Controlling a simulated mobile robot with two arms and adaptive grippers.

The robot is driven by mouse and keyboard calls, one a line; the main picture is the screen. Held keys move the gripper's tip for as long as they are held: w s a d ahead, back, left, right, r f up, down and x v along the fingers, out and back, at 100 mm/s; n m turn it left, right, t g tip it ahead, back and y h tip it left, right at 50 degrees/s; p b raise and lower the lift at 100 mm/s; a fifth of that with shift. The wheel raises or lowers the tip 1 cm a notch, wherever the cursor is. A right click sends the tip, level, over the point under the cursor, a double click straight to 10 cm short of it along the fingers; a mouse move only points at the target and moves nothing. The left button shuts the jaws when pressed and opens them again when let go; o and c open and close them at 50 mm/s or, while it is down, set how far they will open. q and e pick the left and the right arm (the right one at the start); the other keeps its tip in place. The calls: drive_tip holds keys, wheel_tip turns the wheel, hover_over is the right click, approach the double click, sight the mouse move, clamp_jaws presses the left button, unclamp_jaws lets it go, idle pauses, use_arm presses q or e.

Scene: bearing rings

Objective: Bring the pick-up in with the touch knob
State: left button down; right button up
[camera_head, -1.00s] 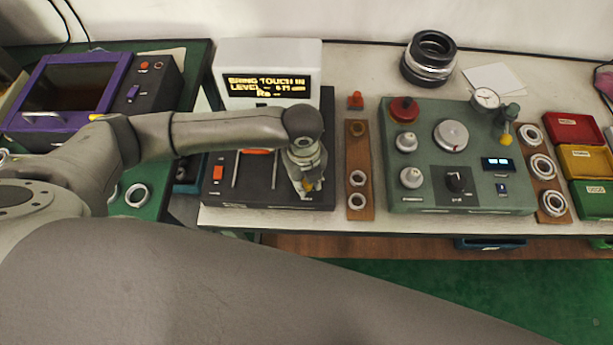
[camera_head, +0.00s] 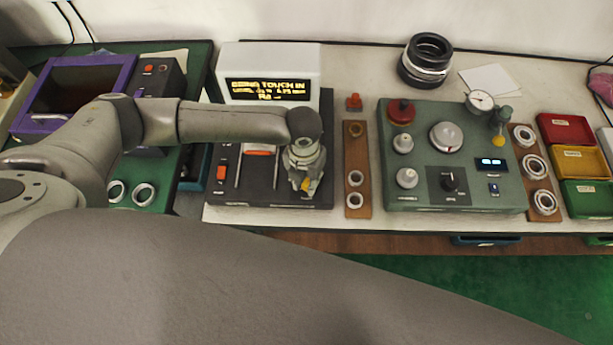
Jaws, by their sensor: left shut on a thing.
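The black measuring unit (camera_head: 225,170) stands on the bench with two upright rails, an orange-red button and a white display box (camera_head: 265,58) behind it. Its screen (camera_head: 268,90) reads "BRING TOUCH IN" with a level line below, partly unreadable. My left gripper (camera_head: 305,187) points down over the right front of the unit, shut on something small. A yellow-orange bit shows at its fingertips; the touch knob itself is hidden there. The orange-topped carriage (camera_head: 260,149) sits between the rails; I cannot tell whether it is the pick-up. My right gripper is not in view.
A wooden strip with rings (camera_head: 355,178) lies just right of the unit. Beyond it are a green control box (camera_head: 430,190) with knobs and a dial gauge, another ring strip (camera_head: 541,199), and red, yellow and green bins (camera_head: 575,160). A purple-framed box (camera_head: 60,90) stands left.

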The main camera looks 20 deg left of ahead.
use_arm(q)
drive_tip(key=shift+w+m, duration=0.1)
drive_tip(key=shift+m, duration=1)
drive_tip(key=c, duration=1.2)
unclamp_jaws()
drive_tip(key=shift+r, duration=0.1)
drive_tip(key=r, duration=1.1)
drive_tip(key=shift+a+r, duration=0.2)
drive_tip(key=shift+r, duration=0.2)
